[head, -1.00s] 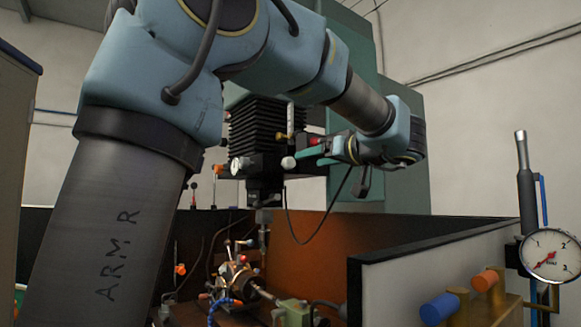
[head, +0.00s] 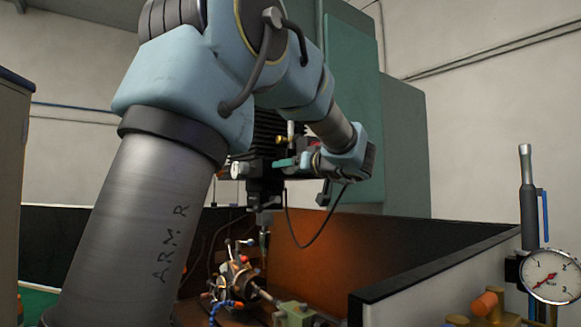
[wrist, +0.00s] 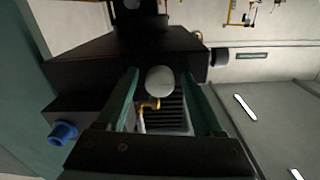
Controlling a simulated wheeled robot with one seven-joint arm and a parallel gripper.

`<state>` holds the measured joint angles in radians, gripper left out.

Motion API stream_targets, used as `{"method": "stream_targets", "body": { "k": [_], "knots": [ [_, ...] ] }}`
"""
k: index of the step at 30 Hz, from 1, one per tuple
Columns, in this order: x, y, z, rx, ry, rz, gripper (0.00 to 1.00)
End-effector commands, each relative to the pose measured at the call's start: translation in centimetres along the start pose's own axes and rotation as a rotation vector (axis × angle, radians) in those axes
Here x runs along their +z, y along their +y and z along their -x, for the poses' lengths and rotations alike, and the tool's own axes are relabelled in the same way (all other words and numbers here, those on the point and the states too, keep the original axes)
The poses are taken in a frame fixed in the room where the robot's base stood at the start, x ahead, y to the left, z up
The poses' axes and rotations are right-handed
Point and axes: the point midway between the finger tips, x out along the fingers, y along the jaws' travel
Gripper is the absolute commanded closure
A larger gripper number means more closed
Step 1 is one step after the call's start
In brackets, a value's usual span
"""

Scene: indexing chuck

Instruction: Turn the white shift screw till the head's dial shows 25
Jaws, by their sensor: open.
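The white shift screw (wrist: 160,80) shows as a round white knob in the wrist view, on the dark machine head (wrist: 115,70). My gripper (wrist: 160,72) is open, with one teal finger on each side of the knob in that picture. I cannot tell whether the fingertips reach around it or touch it. In the head view my gripper (head: 280,162) is at the front of the head and hides the screw. The head's small white dial (head: 239,169) is to the left, too small to read.
A blue knob (wrist: 62,133) and a brass fitting (wrist: 148,104) are near the fingers. Below are a chuck (head: 237,278) and an orange-lit enclosure wall (head: 320,255). A large gauge (head: 551,276) with a red needle stands at the right.

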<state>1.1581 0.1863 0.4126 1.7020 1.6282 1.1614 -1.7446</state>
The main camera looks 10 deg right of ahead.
Motion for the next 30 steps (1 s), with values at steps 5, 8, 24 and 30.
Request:
{"method": "stream_targets", "body": {
  "k": [5,8,24,30],
  "knots": [
    [0.01,-0.01,0.02,0.0,0.0,0.0,0.4],
    [0.0,-0.01,0.03,0.0,0.0,0.0,0.52],
    [-0.01,-0.02,0.04,0.0,0.0,0.0,1.0],
    [0.09,0.0,0.04,0.0,0.0,-0.006,1.0]
  ]
}}
